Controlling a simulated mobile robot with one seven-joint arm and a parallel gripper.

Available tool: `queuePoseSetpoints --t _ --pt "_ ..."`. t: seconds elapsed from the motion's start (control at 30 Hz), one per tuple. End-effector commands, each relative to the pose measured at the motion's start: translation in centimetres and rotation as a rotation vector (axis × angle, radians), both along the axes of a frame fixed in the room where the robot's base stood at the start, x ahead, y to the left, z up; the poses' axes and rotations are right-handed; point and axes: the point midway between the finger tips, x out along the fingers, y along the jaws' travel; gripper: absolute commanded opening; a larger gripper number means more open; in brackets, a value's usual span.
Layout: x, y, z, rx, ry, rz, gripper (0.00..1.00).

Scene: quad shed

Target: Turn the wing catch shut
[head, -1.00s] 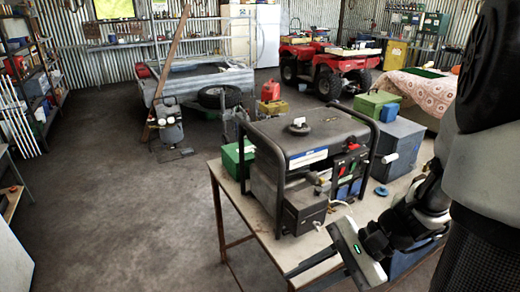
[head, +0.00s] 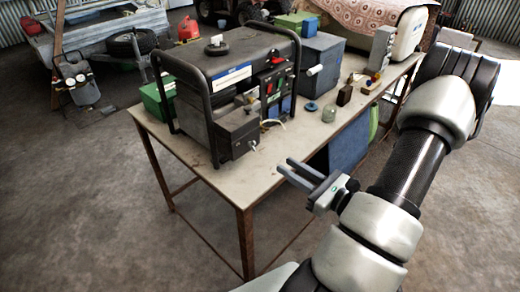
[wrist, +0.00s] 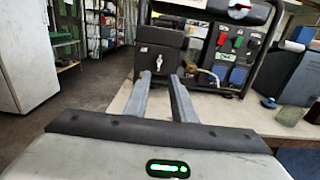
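A generator (head: 225,58) in a black tube frame stands on the table; it also shows in the wrist view (wrist: 192,30). A grey box (head: 236,130) on its near side faces my gripper (head: 284,167), and the box also shows in the wrist view (wrist: 160,48). A small pale fitting (wrist: 158,62) low on that box looks like the wing catch; its exact turn is too small to tell. My gripper is open and empty, its two fingers apart, pointing at the box from a short distance. In the wrist view the fingertips (wrist: 160,77) lie just below the fitting.
The table (head: 205,160) has bare room in front of the generator. Coloured sockets and a pale cable (head: 272,123) are beside the grey box.

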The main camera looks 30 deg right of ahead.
Motion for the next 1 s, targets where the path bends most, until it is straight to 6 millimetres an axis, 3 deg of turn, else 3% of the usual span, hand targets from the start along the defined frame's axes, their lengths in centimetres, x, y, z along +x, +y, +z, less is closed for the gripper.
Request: queuePoseSetpoints --t 0.3,0.5,0.7,0.97,1.0 --pt "6.6 2.5 0.0 -0.001 0.0 0.006 0.23" --pt "9.6 3.6 0.0 -0.001 0.001 0.005 0.23" --pt "10.9 4.0 0.0 0.0 0.001 0.002 0.23" --pt "11.0 4.0 0.0 0.0 0.001 0.002 0.23" --pt "11.0 4.0 0.0 0.0 0.001 0.002 0.2"
